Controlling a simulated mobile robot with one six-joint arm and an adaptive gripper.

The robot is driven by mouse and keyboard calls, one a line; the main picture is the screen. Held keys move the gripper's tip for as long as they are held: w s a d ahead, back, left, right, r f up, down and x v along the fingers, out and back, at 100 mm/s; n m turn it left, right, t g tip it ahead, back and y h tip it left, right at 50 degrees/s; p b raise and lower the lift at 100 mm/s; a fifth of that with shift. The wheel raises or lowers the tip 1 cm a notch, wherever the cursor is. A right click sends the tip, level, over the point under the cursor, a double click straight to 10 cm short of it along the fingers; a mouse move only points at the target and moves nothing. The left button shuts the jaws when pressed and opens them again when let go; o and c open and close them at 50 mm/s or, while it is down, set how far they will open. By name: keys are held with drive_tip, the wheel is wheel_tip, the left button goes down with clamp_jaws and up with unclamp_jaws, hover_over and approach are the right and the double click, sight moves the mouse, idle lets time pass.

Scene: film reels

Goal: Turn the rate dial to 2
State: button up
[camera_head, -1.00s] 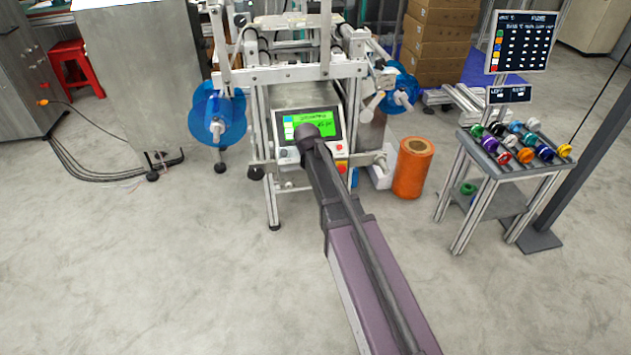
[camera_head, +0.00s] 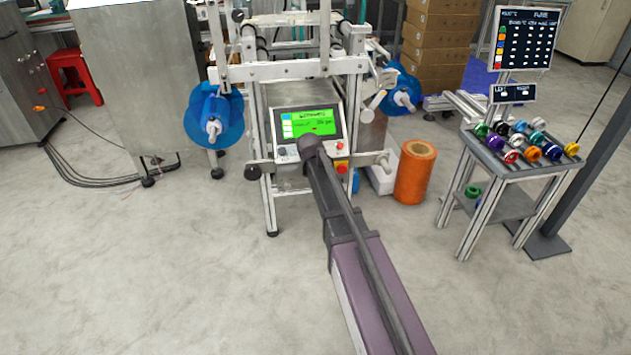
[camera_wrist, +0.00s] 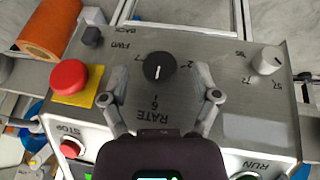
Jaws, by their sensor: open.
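The rate dial (camera_wrist: 158,67) is a round black knob on the grey control panel, seen upside down in the wrist view. Its white pointer mark is on the lower part of the knob in that view, toward the RATE lettering and not toward the printed 2 at its right. My gripper (camera_wrist: 159,76) is open, one finger on each side of the dial, with visible gaps to it. Whether the fingertips are level with the knob is hard to tell. In the head view my arm reaches the machine's panel and hides the dial and the fingers.
A second, light knob (camera_wrist: 268,60), a red stop button (camera_wrist: 70,77) on a yellow plate and a small dark switch (camera_wrist: 91,37) share the panel. An orange spool (camera_head: 415,172) stands right of the machine. A reel cart (camera_head: 510,165) stands farther right.

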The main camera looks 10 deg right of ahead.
drive_tip(key=shift+w+f, duration=0.15)
drive_tip(key=shift+f, duration=0.25)
clamp_jaws()
drive_tip(key=shift+a, duration=0.15)
drive_tip(key=shift+b, duration=0.35)
